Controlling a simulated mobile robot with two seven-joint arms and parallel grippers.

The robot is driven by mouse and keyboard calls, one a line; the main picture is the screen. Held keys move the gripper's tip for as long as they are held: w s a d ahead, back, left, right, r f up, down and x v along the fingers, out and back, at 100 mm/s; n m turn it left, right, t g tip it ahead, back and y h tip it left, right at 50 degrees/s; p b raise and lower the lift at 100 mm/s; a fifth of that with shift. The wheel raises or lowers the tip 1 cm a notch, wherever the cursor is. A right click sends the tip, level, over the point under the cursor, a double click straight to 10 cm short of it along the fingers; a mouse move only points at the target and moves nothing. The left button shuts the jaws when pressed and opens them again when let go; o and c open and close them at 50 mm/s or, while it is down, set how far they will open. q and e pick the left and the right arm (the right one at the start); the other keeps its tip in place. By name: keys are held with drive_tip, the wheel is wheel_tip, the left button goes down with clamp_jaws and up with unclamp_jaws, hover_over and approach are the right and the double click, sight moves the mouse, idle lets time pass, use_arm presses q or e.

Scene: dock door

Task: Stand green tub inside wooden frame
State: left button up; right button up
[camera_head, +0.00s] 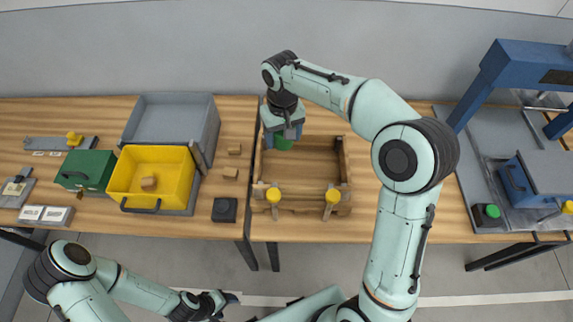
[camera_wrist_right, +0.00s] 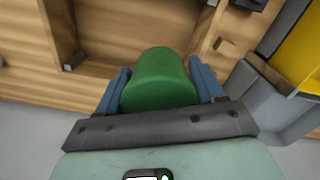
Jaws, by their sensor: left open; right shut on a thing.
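The green tub (camera_head: 283,144) is at the back left corner of the wooden frame (camera_head: 318,142), a tray-like frame with a crossbar. My right gripper (camera_head: 284,132) is shut on the tub from above. In the right wrist view the tub (camera_wrist_right: 160,80) sits between the two blue fingers, with the frame's wooden bars (camera_wrist_right: 62,30) beyond it. Whether the tub touches the frame floor is hidden. My left gripper (camera_head: 228,298) is open and empty, low in the head view in front of the table.
Two yellow-knobbed clamps (camera_head: 273,196) (camera_head: 332,196) stand at the frame's front edge. Left of it are small wooden blocks (camera_head: 234,150), a black block (camera_head: 224,210), a yellow bin (camera_head: 165,160), a grey bin (camera_head: 160,107) and a green box (camera_head: 75,162). A blue press (camera_head: 487,85) stands right.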

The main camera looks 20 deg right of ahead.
hover_over(284, 172)
wheel_tip(284, 172, down, 10)
drive_tip(key=shift+a+f+b, duration=0.1)
drive_tip(key=shift+b, duration=0.25)
drive_tip(key=shift+f, duration=2.45)
use_arm(q)
drive_tip(key=shift+s+f, duration=0.7)
drive_tip(key=shift+f, duration=0.2)
use_arm(e)
drive_tip(key=shift+f, duration=0.15)
drive_tip(key=o, duration=1.1)
use_arm(q)
drive_tip(key=shift+s+f, duration=0.1)
